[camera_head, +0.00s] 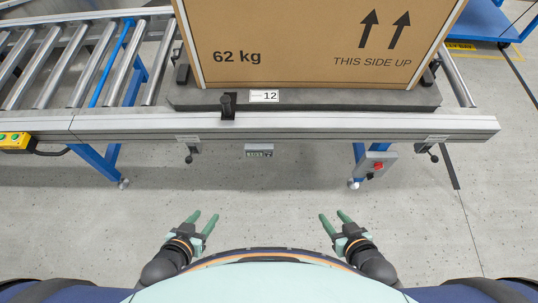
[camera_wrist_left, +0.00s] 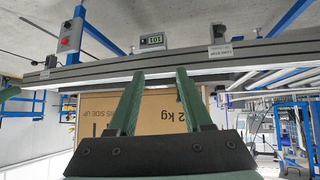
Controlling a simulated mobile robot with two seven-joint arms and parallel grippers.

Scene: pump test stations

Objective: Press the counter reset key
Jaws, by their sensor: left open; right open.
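A small grey counter (camera_head: 259,150) with a dark display hangs under the front rail of the conveyor, near the middle. In the left wrist view the counter (camera_wrist_left: 152,41) shows light digits, but a reset key is too small to tell. My left gripper (camera_head: 204,216) is open and empty, in front of the conveyor and left of the counter. Its two green fingers (camera_wrist_left: 158,74) stand apart in the left wrist view, with the counter beyond their tips. My right gripper (camera_head: 332,214) is open and empty, right of the counter. Neither touches anything.
A large carton (camera_head: 310,45) marked 62 kg sits on a dark plate on the conveyor. A grey box with a red button (camera_head: 378,166) is at the right leg. A yellow box with green buttons (camera_head: 14,141) is at the left. Floor before the conveyor is clear.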

